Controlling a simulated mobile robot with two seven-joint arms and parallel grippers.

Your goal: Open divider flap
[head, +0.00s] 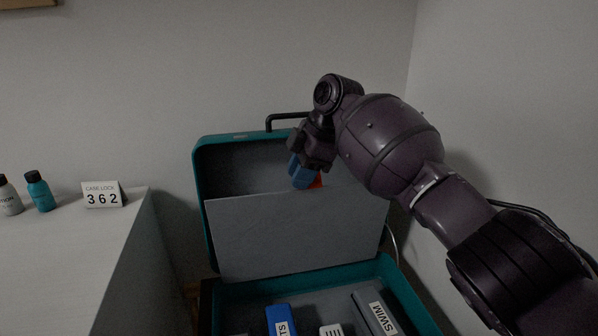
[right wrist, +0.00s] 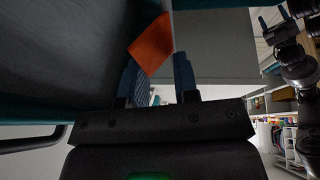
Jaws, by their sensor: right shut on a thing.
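A teal suitcase (head: 203,207) stands open with its lid tilted up at the back. A grey divider flap (head: 290,237) lies against the inside of the lid and covers its lower part. An orange tab (head: 317,181) sits at the flap's upper edge; it also shows in the right wrist view (right wrist: 151,43). My right gripper (head: 303,173), with blue fingers, is shut on the orange tab, which partly hides behind the fingers. My left gripper (right wrist: 273,18) shows at the upper right of the right wrist view, its fingers apart and empty.
The suitcase base holds a blue item (head: 281,318), a grey item labelled SWIM (head: 372,312) and a white item (head: 331,331). At left, a counter (head: 75,245) bears a case lock sign reading 362 (head: 102,195) and two bottles (head: 40,192). A wall stands close at right.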

